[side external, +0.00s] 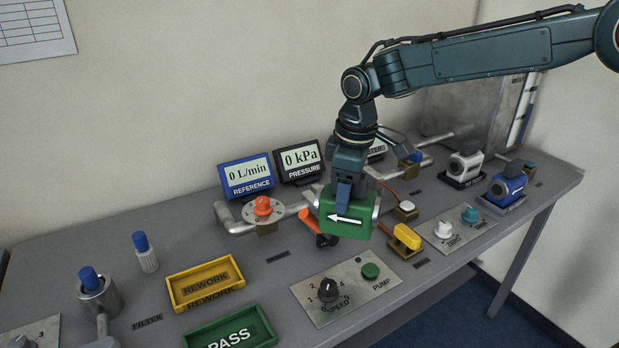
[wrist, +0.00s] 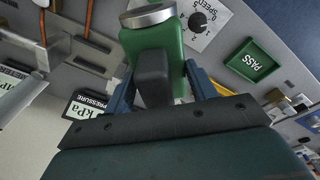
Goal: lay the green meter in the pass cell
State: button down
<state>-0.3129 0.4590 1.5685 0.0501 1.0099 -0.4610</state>
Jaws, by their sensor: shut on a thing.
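The green meter (side external: 345,216), a block with a white arrow on its face and metal ends, is held in the air above the table. My gripper (side external: 343,192) is shut on it; in the wrist view the meter (wrist: 172,38) sits between the two blue fingers (wrist: 158,85). The pass cell (side external: 232,330) is a green tray marked PASS at the front edge of the side view, partly cut off, to the lower left of the meter. It also shows at the right of the wrist view (wrist: 235,68). No object shows inside it.
The yellow rework tray (side external: 205,283) lies behind the pass cell. A speed and pump panel (side external: 345,288) lies below and in front of the meter. An orange valve (side external: 263,207), pipes and two displays (side external: 246,175) stand behind. A yellow-handled valve (side external: 405,238) is to the right.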

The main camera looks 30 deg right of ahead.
jog(key=shift+s+a+r+m, duration=0.15)
jog(key=shift+a+r+m, duration=0.15)
jog(key=shift+a+m, duration=0.5)
jog(key=shift+s+a+r+m, duration=0.25)
jog(key=shift+a+m, duration=0.2)
jog(key=shift+a, duration=0.6)
jog(key=shift+s+a+r+m, duration=0.1)
jog(key=shift+a+r+m, duration=0.25)
jog(key=shift+a+m, duration=0.45)
jog(key=s+a+f+n, duration=0.1)
jog(key=a+f+n, duration=0.3)
jog(key=a+n, duration=0.3)
jog(key=s+a+f+n+y, duration=0.1)
jog(key=a+f+n, duration=0.3)
jog(key=a, duration=1.1)
jog(key=shift+s+a+f+n+g, duration=0.35)
jog(key=shift+s+n, duration=0.45)
jog(key=shift+n, duration=0.75)
jog(key=shift+d+r, duration=0.1)
jog(key=shift+f, duration=1.95)
jog(key=shift+c, duration=2.4)
grip_release()
jog(key=shift+f, duration=0.25)
